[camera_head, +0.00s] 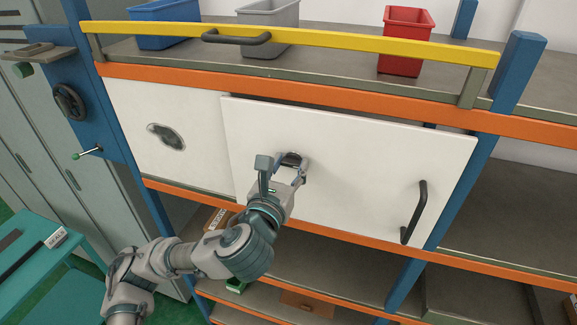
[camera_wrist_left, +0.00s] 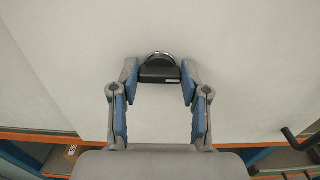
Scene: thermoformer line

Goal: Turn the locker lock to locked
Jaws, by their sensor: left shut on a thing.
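The locker is a white-fronted cabinet with a sliding-style front panel (camera_head: 360,165) between orange rails. The lock is a small black knob with a silver rim (camera_head: 291,159) on the left half of this panel. In the left wrist view the lock (camera_wrist_left: 159,68) lies between the fingertips, its black bar roughly level. My left gripper (camera_head: 290,172) is shut on the lock, one finger on each side. It partly hides the lock in the head view. My right gripper is in neither view.
A black handle (camera_head: 414,212) stands out at the panel's right end. A recessed oval pull (camera_head: 166,137) is on the left panel. Above, a yellow rail (camera_head: 330,45) crosses before blue, grey and red bins. A teal table (camera_head: 45,262) stands at lower left.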

